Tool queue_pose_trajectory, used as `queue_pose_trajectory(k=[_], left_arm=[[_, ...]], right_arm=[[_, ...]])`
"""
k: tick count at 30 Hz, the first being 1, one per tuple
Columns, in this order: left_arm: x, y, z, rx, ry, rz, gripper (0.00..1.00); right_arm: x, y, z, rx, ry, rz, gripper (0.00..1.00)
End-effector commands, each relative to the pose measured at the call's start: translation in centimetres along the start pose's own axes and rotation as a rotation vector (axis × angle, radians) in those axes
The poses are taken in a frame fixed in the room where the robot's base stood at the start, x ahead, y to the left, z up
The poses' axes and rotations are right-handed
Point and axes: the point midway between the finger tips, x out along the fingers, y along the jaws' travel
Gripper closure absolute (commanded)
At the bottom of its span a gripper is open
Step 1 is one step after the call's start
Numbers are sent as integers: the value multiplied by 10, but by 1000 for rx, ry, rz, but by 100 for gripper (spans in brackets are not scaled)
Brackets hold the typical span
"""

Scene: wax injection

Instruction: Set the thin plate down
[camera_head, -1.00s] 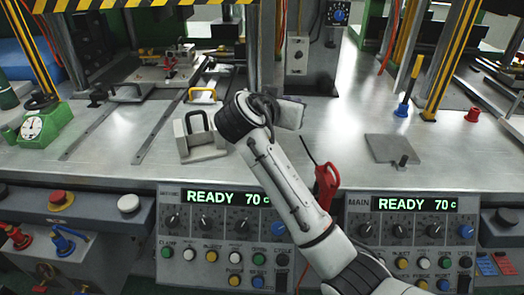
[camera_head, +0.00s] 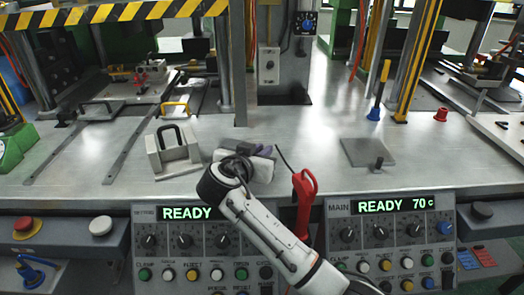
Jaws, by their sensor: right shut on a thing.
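My right gripper (camera_head: 257,158) is low over the steel bench (camera_head: 310,125), right of a handled block. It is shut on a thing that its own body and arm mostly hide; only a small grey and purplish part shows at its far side. I cannot tell its shape or whether it touches the bench. A flat, square grey plate (camera_head: 365,150) with a small dark knob lies apart on the bench, to the right of the gripper. My left gripper is not in view.
The metal block (camera_head: 173,157) with a dark handle stands left of the gripper. A red-handled tool (camera_head: 304,200) is at the front edge, close to my arm. Control panels (camera_head: 400,208) line the front. Bench behind the gripper is clear up to a post.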

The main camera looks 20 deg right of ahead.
Motion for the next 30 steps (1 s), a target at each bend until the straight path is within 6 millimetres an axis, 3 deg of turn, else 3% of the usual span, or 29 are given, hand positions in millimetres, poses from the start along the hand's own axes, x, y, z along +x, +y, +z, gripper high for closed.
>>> queue_pose_trajectory(k=[5,6,9,20,30], left_arm=[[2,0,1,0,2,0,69],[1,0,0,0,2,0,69],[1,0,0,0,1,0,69],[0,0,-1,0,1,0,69],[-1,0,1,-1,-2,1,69]], right_arm=[[1,0,1,2,2,-1,100],[0,0,1,1,0,0,81],[0,0,1,0,0,0,69],[-5,-1,-1,1,0,-2,69],[-70,-1,0,4,-1,-5,69]])
